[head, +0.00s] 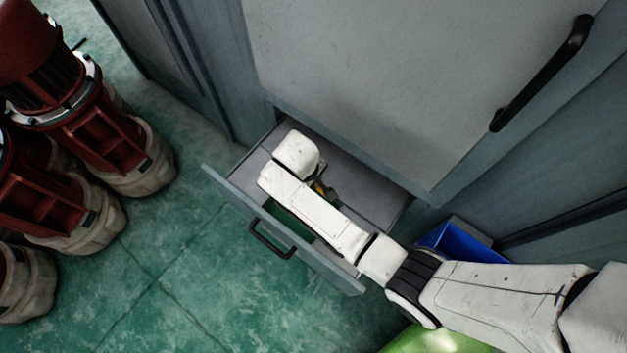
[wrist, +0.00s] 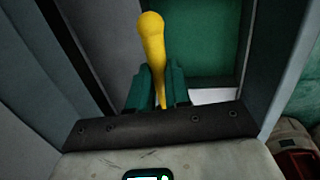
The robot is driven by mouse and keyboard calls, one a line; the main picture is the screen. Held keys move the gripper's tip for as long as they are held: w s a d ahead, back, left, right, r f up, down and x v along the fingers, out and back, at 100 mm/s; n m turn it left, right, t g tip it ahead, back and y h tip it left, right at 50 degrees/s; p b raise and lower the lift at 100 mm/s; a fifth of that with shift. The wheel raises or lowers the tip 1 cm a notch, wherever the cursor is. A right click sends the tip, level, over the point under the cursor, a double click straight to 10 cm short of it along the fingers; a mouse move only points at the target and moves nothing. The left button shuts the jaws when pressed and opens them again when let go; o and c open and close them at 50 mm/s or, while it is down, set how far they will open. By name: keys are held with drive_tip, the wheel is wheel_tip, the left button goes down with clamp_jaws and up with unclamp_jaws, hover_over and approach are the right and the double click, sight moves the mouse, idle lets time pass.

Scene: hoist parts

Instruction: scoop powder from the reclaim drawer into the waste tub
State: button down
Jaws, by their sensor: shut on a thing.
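The reclaim drawer (head: 229,194) is pulled out of the grey cabinet, with its black handle on the front. My gripper (wrist: 158,88) is over the drawer and mostly hidden by my arm in the head view. In the wrist view its green fingers are shut on a yellow handle (wrist: 152,38), probably the scoop's; a bit of yellow also shows in the head view (head: 319,188). The scoop's bowl is hidden, and I cannot make out powder. An open blue container (head: 462,244), likely the waste tub, stands right of the drawer, partly behind my arm.
Above the drawer is a large grey cabinet panel (head: 390,80) with a black bar handle (head: 541,73). Several red motor units on beige bases (head: 140,165) stand at the left. Green floor (head: 180,260) between them and the drawer is clear.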

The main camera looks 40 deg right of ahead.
drive_tip(key=shift+g, duration=0.3)
drive_tip(key=shift+w+a+f+b+x, duration=0.15)
drive_tip(key=shift+a+b+x, duration=0.4)
drive_tip(key=shift+b+x, duration=1.75)
drive_tip(key=shift+w+a+f+b+x, duration=0.15)
drive_tip(key=shift+a+b+x, duration=0.35)
drive_tip(key=shift+b+x, duration=1.85)
drive_tip(key=shift+w+a+f+b+x, duration=0.15)
drive_tip(key=shift+a+b+x, duration=0.4)
drive_tip(key=shift+b+x, duration=1.7)
drive_tip(key=shift+d+f+p, duration=0.1)
drive_tip(key=shift+f+p, duration=0.5)
drive_tip(key=shift+p, duration=0.1)
drive_tip(key=d+p+v, duration=0.2)
drive_tip(key=p+v, duration=0.8)
drive_tip(key=shift+s+r+p, duration=0.2)
drive_tip(key=shift+s+p, duration=0.1)
